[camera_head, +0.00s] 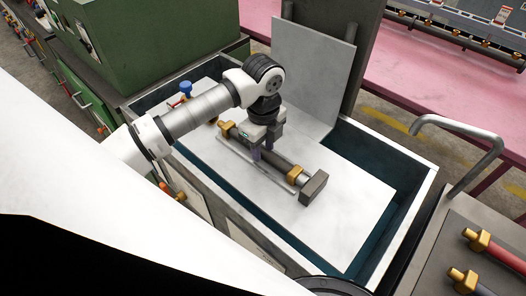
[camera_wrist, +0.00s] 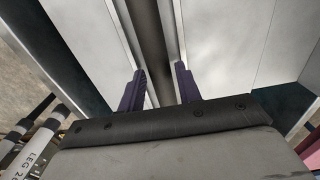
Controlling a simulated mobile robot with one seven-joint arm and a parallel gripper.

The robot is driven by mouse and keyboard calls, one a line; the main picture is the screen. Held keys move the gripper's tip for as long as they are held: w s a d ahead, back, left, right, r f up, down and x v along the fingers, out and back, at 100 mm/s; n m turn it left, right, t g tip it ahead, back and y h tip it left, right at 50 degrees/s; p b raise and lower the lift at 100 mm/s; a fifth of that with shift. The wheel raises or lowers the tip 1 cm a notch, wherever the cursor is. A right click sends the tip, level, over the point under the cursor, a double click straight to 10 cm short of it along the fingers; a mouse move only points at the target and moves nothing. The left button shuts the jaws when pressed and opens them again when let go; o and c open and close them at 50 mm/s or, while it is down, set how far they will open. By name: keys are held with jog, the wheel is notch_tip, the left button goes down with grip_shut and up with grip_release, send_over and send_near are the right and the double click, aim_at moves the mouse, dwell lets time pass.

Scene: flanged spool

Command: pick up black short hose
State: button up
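The black short hose (camera_head: 277,159) lies on a white panel in the head view, with brass fittings at both ends and a dark block at its lower right end. My gripper (camera_head: 262,150) is pointed down over the hose's middle. In the wrist view, the dark hose (camera_wrist: 150,35) runs between the two purple fingers of my gripper (camera_wrist: 160,88). The fingers stand apart, one on each side of it. Whether they touch the hose is not clear. The part between the fingertips is mostly hidden in the head view.
The white panel (camera_head: 345,215) lies in a dark teal-walled bin, with free room to the right. An upright grey sheet (camera_head: 312,75) stands behind. A thin rail runs beside the hose. A metal handle (camera_head: 465,135) and red-hose fittings (camera_head: 480,240) are at right.

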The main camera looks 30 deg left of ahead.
grip_shut()
jog(key=shift+r, duration=0.15)
